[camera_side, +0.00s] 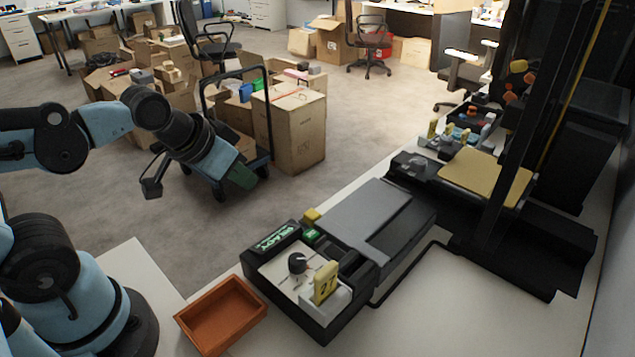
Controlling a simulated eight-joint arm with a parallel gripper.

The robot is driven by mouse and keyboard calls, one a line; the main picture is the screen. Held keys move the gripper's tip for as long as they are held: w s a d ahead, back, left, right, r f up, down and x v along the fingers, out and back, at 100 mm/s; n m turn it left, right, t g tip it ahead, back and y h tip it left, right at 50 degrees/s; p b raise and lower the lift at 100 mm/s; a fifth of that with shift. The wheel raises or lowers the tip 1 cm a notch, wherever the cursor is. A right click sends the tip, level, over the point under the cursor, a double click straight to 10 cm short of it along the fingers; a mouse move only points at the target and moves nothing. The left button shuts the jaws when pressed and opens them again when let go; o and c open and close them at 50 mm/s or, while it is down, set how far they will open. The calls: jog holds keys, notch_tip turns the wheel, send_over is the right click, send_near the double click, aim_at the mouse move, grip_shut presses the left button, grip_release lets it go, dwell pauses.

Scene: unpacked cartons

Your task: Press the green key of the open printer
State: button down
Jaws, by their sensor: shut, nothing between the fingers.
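The open printer (262,290) is a low black unit on the white table, with a pale front panel and a grey top. The small green key (312,235) sits on its back left part, between a yellow key (312,215) and a lit green display (276,237). My gripper (240,177) is up and to the left of the printer, apart from it. It points down and right, with its fingers together and nothing held. The green key is in clear view, with nothing over it.
A black knob (297,262) and a yellow tag marked 27 (325,284) stand up from the printer's front panel. An orange tray (190,318) lies to its left. A tall black machine (500,230) stands at right. Cartons and a cart fill the floor behind.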

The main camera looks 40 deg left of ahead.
notch_tip(320, 180, up, 4)
jog(key=m+t+y, duration=0.1)
jog(key=m+t, duration=0.1)
jog(key=m, duration=0.6)
send_over(308, 238)
jog(key=shift+f, duration=0.15)
jog(key=shift+f, duration=0.15)
jog(key=shift+f, duration=4.25)
jog(key=shift+f, duration=0.25)
jog(key=shift+f, duration=0.2)
jog(key=shift+f, duration=0.45)
jog(key=shift+r, duration=0.9)
